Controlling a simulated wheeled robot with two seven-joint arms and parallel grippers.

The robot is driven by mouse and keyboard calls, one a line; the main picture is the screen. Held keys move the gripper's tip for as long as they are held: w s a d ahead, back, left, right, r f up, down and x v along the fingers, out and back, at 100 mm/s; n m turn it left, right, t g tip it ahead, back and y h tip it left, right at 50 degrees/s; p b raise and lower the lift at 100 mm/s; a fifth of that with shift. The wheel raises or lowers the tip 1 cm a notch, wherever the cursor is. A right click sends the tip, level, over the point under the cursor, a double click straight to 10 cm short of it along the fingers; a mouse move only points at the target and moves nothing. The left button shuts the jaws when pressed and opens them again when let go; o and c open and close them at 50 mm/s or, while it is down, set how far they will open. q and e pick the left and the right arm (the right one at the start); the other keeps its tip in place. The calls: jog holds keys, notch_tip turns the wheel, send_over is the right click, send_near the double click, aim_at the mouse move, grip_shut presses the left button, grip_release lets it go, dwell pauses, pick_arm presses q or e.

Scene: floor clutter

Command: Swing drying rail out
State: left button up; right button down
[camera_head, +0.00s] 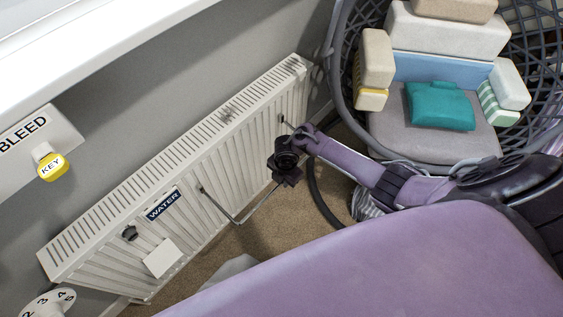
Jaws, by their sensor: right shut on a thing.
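The drying rail (238,220) is a thin metal bar frame on the front of the white radiator (165,212). Its near arm meets the radiator front left of my gripper, and its far arm shows just above the gripper. The outer bar stands apart from the radiator front, over the carpet. My right gripper (285,172), dark with a purple arm coming from the right, is shut on the outer bar and hides part of it. My left gripper is not in view.
A round woven basket chair (345,80) with cushions and a teal pillow (440,106) stands at the right. A dark hose (318,195) curves on the carpet (222,240) behind my gripper. A numbered white dial (48,303) sits lower left.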

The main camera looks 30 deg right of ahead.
jog(key=shift+s+d+r+p, duration=0.1)
jog(key=shift+s+r+p, duration=0.05)
jog(key=shift+r+p, duration=1.05)
jog(key=shift+r, duration=0.2)
jog(key=c, duration=1.6)
grip_release()
jog(key=shift+c, duration=0.2)
jog(key=shift+r, duration=0.15)
notch_tip(320, 180, up, 8)
jog(key=p, duration=0.1)
jog(key=shift+s+f+p, duration=0.2)
jog(key=shift+p, duration=0.15)
